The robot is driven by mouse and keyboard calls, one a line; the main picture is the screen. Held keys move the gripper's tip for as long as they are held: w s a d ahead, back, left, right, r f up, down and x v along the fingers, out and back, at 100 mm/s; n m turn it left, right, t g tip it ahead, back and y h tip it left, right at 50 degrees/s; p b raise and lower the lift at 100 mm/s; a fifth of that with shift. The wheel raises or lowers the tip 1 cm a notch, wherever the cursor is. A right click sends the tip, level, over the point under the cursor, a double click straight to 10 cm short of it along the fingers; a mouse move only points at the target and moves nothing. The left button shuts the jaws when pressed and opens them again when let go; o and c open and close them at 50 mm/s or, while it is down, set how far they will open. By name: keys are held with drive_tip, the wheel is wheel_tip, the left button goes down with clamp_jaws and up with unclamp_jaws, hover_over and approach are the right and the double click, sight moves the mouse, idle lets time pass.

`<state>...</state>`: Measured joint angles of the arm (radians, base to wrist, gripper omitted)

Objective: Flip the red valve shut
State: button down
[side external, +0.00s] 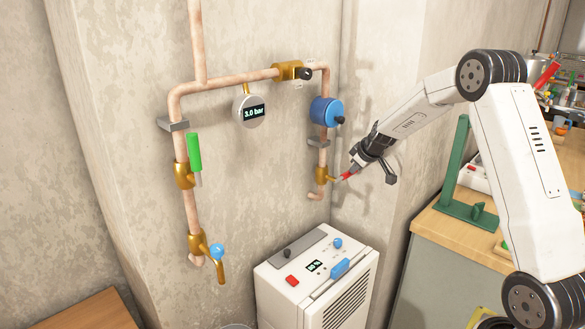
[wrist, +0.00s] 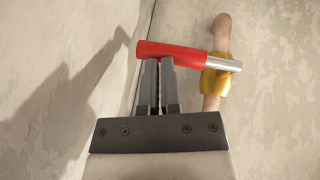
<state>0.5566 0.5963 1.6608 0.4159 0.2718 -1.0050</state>
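The red valve handle (side external: 348,176) sticks out to the right from a brass valve body (side external: 321,174) low on the right-hand pipe. In the wrist view the red handle (wrist: 175,50) lies nearly level, crosswise to the pipe, with a silver shank (wrist: 228,64) at the brass body (wrist: 216,82). My gripper (side external: 356,168) is right at the handle. In the wrist view my gripper (wrist: 159,62) has its fingers close together, with a thin gap and nothing seen between them. The tips meet the handle's lower edge in the picture; I cannot tell whether they touch it.
A blue round valve (side external: 325,111) sits above on the same pipe. A pressure gauge (side external: 250,109) reads 3.0 bar. Green (side external: 194,152) and blue (side external: 217,251) handles are on the left pipe. A white machine (side external: 300,275) stands below; a workbench (side external: 440,225) is at right.

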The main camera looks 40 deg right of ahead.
idle(0.4)
drive_tip(key=shift+r, duration=0.7)
drive_tip(key=shift+r, duration=0.1)
drive_tip(key=d+v, duration=0.3)
drive_tip(key=v, duration=1)
drive_tip(key=shift+s+r, duration=0.3)
drive_tip(key=shift+r, duration=0.25)
